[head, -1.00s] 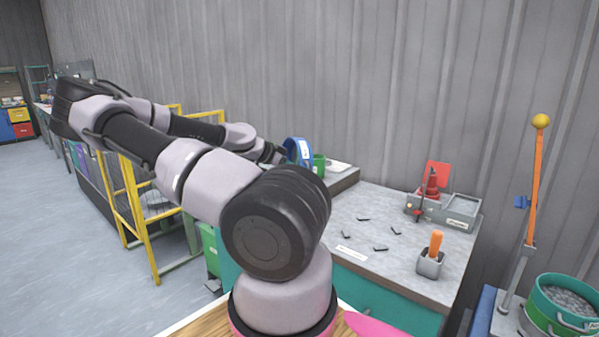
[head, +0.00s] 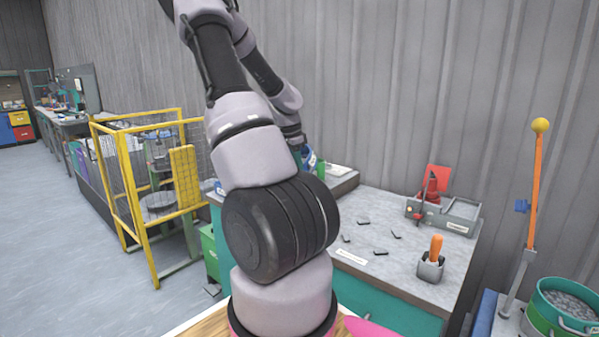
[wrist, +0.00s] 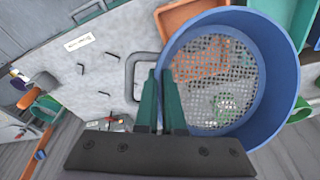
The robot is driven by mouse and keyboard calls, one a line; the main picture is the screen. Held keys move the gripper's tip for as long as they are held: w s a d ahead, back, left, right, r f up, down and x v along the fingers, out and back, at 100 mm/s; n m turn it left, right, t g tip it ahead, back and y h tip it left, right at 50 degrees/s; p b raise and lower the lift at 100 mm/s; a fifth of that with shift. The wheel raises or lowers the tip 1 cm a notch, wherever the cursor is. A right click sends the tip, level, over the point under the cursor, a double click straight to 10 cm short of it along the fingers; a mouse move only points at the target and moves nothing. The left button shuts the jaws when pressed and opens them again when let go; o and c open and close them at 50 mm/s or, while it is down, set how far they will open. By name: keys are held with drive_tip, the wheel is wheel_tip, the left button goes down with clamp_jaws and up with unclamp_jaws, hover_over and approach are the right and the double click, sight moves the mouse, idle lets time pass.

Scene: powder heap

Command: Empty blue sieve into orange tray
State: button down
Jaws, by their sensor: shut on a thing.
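The blue sieve (wrist: 277,75) fills the right of the wrist view, its round wall around a pale mesh. The mesh holes show, and I see no clear heap on it. My gripper (wrist: 163,78) is shut at the sieve's left side, by a dark grey loop; the exact grip spot is unclear. An orange tray (wrist: 176,16) shows past the sieve's upper left rim, and orange also shows through the mesh. In the head view only a sliver of the sieve (head: 308,158) shows; my arm hides the gripper and the orange tray.
The grey bench top (head: 400,265) holds several small dark pieces, a grey holder with an orange handle (head: 436,247) and a grey box with a red part (head: 440,200). A yellow cage (head: 140,230) stands left. A green tub of grey grains (head: 568,300) stands right.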

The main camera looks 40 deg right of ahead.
drive_tip(key=t+y, duration=0.1)
drive_tip(key=y, duration=0.1)
drive_tip(key=r+y, duration=0.1)
drive_tip(key=y, duration=0.1)
drive_tip(key=shift+s+d+t+y, duration=0.1)
drive_tip(key=shift+d+t+y, duration=0.05)
drive_tip(key=shift+t+y, duration=0.25)
drive_tip(key=shift+r+t+y, duration=0.1)
drive_tip(key=shift+t+y, duration=0.2)
drive_tip(key=shift+y, duration=0.6)
drive_tip(key=shift+a, duration=0.2)
